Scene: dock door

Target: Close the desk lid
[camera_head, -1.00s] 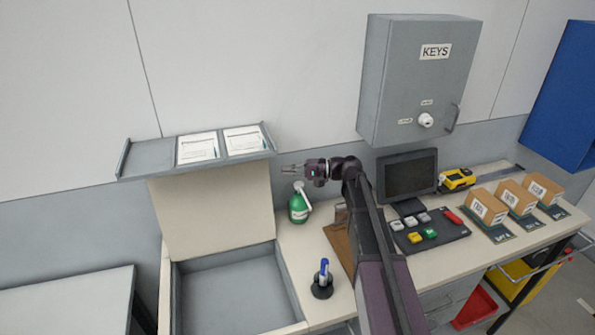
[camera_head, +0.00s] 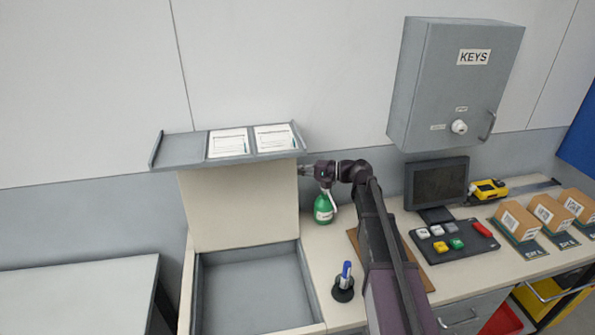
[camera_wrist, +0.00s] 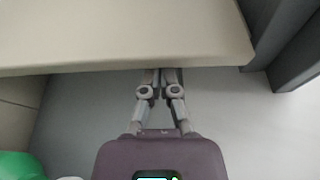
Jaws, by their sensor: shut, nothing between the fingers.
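The desk lid (camera_head: 245,205) is a cream panel standing upright, open, at the back of the desk's grey compartment (camera_head: 255,290). In the wrist view the lid (camera_wrist: 120,30) spans the top of the picture. My gripper (camera_head: 303,170) is at the lid's upper right edge, just under the shelf. In the wrist view my gripper (camera_wrist: 160,72) has its fingers together, with the tips at the lid's edge and partly hidden behind it. I cannot tell whether they touch it.
A shelf (camera_head: 180,148) with papers is just above the lid. A green spray bottle (camera_head: 324,207) stands below my gripper. A pen holder (camera_head: 343,290), button panel (camera_head: 465,243) and monitor (camera_head: 437,183) stand to the right. The compartment is empty.

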